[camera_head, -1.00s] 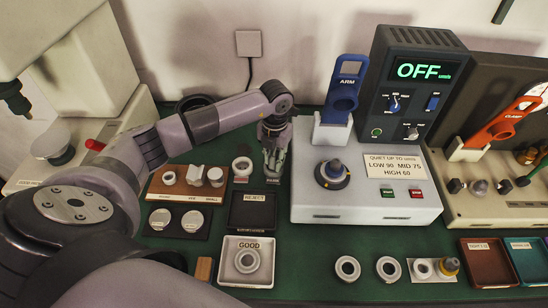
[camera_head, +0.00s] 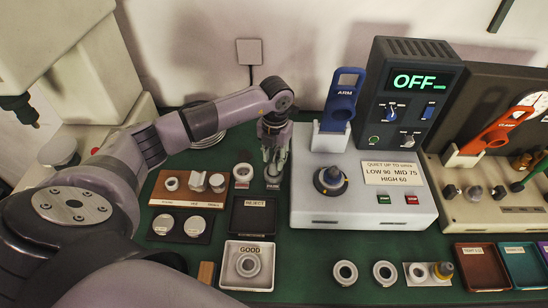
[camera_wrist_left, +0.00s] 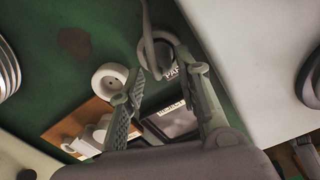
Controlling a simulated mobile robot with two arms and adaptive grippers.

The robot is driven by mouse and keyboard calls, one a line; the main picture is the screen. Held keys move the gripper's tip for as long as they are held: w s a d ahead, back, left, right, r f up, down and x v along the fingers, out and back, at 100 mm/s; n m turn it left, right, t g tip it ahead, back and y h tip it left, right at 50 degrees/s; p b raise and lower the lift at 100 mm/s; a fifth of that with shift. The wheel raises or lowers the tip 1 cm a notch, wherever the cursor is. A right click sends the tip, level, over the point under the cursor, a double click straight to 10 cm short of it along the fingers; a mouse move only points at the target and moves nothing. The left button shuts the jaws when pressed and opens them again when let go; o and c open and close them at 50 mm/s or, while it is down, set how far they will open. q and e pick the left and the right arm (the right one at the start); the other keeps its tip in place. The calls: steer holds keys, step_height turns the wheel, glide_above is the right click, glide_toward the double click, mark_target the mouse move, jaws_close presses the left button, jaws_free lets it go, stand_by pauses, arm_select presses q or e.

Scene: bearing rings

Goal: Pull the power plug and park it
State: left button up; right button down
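A square wall plate (camera_head: 249,51) is on the back wall, with a dark cord (camera_head: 251,76) running down from it behind my left arm. I cannot make out a separate plug there. My left gripper (camera_head: 273,158) points down over the green bench, beside the grey console. In the left wrist view the two fingers of the left gripper (camera_wrist_left: 165,80) stand apart. A grey cord-like piece (camera_wrist_left: 148,35) shows between and beyond them; contact is unclear. A round holder and a partly hidden label beginning "PA" (camera_wrist_left: 172,72) lie below. My right gripper is not in view.
The grey console (camera_head: 315,190) stands just right of the gripper, its display (camera_head: 414,81) reading OFF. A black REJECT tray (camera_head: 253,216) and white GOOD tray (camera_head: 246,264) lie in front. A brown board with small parts (camera_head: 187,190) is left. Loose rings (camera_head: 345,273) lie at front.

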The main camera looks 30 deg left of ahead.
mark_target(275, 163)
arm_select(q)
step_height(275, 163, up, 7)
steer(key=p, duration=0.4)
steer(key=shift+r, duration=0.1)
steer(key=shift+r+p, duration=0.1)
steer(key=shift+p, duration=0.2)
stand_by(0.4)
